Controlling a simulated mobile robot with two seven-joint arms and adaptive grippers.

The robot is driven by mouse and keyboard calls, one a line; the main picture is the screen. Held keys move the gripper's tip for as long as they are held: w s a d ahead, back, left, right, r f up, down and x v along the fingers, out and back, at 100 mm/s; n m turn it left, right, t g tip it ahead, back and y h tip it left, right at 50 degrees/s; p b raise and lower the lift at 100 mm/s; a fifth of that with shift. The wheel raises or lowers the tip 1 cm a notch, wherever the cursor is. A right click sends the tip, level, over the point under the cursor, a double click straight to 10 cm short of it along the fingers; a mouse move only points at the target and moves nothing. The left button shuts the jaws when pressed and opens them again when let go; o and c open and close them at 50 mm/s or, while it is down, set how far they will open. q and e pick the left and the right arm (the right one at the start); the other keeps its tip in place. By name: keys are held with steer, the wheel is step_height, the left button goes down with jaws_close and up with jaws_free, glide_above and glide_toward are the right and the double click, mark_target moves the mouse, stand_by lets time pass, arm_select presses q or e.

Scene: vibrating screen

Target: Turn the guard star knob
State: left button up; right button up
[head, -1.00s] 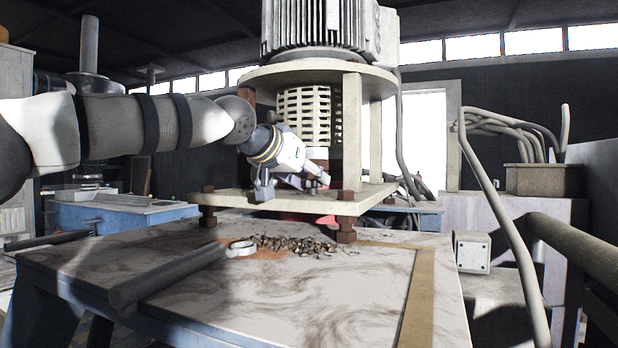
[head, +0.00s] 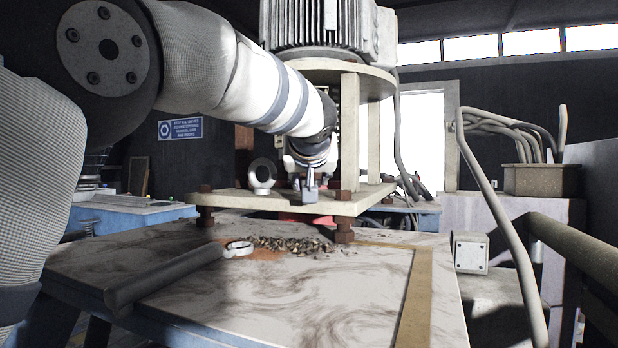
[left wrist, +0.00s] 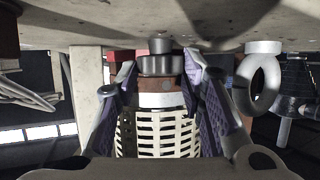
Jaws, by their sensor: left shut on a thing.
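My left gripper (head: 308,187) reaches down to the machine's pale lower plate (head: 235,198), in front of the motor column. In the left wrist view its two purple-padded fingers (left wrist: 160,82) stand on either side of a small grey stepped round piece, which I take to be the guard star knob (left wrist: 160,65). The gripper is shut on it. The cream slotted guard (left wrist: 158,135) shows behind it in the left wrist view; in the head view my arm hides most of the guard and the knob. My right gripper is not in view.
A metal eye ring (head: 262,177) stands on the plate close beside my gripper. A finned motor (head: 318,25) sits above, and a pale post (head: 348,135) rises to the right. A dark bar (head: 165,280) and loose scraps (head: 290,245) lie on the table below.

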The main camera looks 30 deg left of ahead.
arm_select(q)
steer(key=shift+w+d+f+n+g+y, duration=0.1)
steer(key=shift+n+g+y, duration=0.2)
steer(key=shift+n+y, duration=0.15)
steer(key=shift+w+d+f+n+g+y, duration=0.1)
steer(key=shift+n+g+y, duration=0.25)
steer(key=shift+n, duration=0.1)
steer(key=shift+n+g+y+b, duration=0.25)
steer(key=shift+n+y+b, duration=0.15)
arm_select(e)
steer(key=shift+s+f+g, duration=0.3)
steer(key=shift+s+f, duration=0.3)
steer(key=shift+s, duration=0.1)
arm_select(q)
steer(key=shift+r, duration=0.1)
steer(key=o, duration=0.9)
steer(key=shift+c, duration=0.2)
steer(key=shift+s+a+r, duration=0.1)
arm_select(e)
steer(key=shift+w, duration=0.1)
